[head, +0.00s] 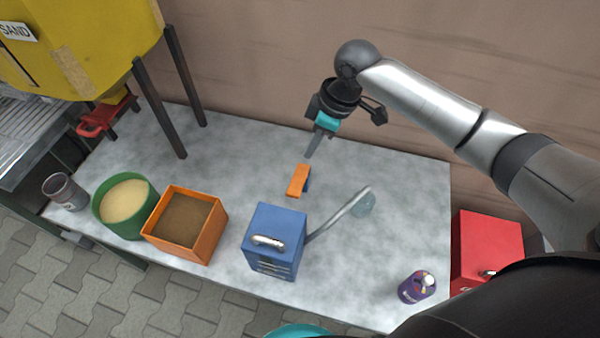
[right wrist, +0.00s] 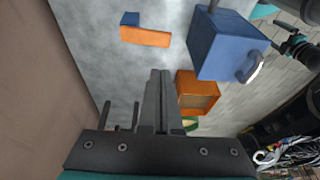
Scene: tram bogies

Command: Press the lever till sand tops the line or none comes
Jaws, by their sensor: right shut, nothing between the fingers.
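The yellow hopper (head: 90,40) with a SAND label stands at the upper left on dark legs. A red part (head: 97,122), which looks like its lever, sits under its outlet. No falling sand shows. A green round tub (head: 110,223) holds pale sand; I cannot make out a line in it. A grey cup (head: 65,192) stands to its left, its inside hard to see. My right gripper (head: 311,152) is shut and empty above the back middle of the table, well right of the red part. Its closed fingers show in the right wrist view (right wrist: 160,100).
On the grey table (head: 240,150) are an orange bin (head: 213,232) of brown material, a blue box (head: 275,241) beside a bent metal tube (head: 340,212), an orange-and-blue piece (head: 297,180) and a purple bottle (head: 415,288). A red box (head: 485,245) stands at right.

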